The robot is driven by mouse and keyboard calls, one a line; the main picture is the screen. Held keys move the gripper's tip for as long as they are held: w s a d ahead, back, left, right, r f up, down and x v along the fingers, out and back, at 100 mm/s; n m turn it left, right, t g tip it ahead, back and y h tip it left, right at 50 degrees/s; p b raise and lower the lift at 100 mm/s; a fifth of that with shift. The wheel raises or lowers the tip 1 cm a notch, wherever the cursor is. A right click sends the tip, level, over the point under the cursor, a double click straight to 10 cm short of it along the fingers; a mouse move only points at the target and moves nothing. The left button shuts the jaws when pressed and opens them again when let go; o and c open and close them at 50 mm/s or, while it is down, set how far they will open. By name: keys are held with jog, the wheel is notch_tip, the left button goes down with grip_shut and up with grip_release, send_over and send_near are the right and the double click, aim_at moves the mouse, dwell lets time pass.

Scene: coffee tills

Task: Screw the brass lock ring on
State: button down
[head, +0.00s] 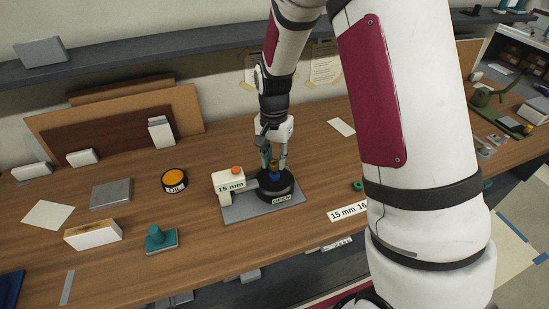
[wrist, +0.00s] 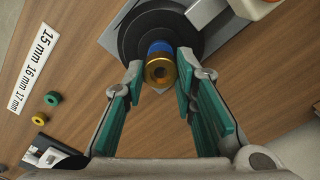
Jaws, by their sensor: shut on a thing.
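The brass lock ring (wrist: 161,72) faces me in the wrist view, with its round bore showing. In the head view it is a small brass spot (head: 274,164) under my gripper (head: 275,158). My gripper (wrist: 161,64) is shut on the ring, one fingertip at each side. A blue post (wrist: 160,47) shows just behind the ring, above a black round base (wrist: 128,41) marked OPEN. Whether the threads are engaged is hidden.
A 15, 16, 17 mm label strip (wrist: 32,68) lies on the bench, near a green ring (wrist: 52,98) and a yellow ring (wrist: 41,119). An oil tin (head: 175,181), a teal-handled block (head: 158,240) and a white box (head: 93,233) stand left of the plate.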

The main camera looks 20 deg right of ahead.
jog(key=shift+f, duration=0.35)
jog(key=shift+f+b, duration=0.3)
jog(key=shift+f, duration=0.4)
